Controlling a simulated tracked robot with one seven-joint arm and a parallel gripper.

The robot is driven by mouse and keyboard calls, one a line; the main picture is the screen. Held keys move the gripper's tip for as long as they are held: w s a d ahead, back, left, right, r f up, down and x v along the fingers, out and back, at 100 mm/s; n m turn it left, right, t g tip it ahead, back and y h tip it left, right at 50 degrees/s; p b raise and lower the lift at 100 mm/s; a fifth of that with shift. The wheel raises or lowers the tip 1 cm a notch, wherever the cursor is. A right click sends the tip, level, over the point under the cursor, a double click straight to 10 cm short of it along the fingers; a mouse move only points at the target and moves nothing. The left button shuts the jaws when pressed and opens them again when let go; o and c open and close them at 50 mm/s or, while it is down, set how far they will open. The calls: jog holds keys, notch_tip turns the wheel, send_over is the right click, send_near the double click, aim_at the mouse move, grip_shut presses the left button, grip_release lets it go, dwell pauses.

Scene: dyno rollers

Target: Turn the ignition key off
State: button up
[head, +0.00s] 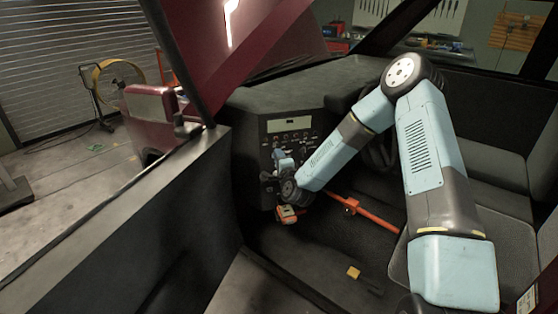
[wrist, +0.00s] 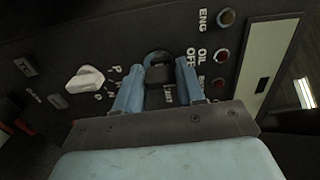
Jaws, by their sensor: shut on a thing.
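The dark ignition key (wrist: 158,77) sits in a round switch (wrist: 158,57) on the black dash panel, seen in the wrist view. Its label reads OFF at the upper right, and a small, partly covered label lies below. My gripper (wrist: 159,68) has its two light blue fingers on either side of the key and is shut on it. In the head view my gripper (head: 282,160) is up against the dash panel (head: 305,140); the key is too small and hidden to make out there.
A white selector knob (wrist: 85,80) is left of my fingers. Indicator lamps (wrist: 221,56) line the right. In the head view, an orange lever (head: 365,211) crosses the footwell, an orange object (head: 288,212) lies below my gripper, and the door (head: 150,215) stands at left.

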jog(key=shift+r, duration=0.1)
jog(key=o, duration=1)
jog(key=shift+c, duration=0.2)
jog(key=v, duration=1.3)
jog(key=shift+s, duration=0.35)
jog(key=shift+d, duration=0.1)
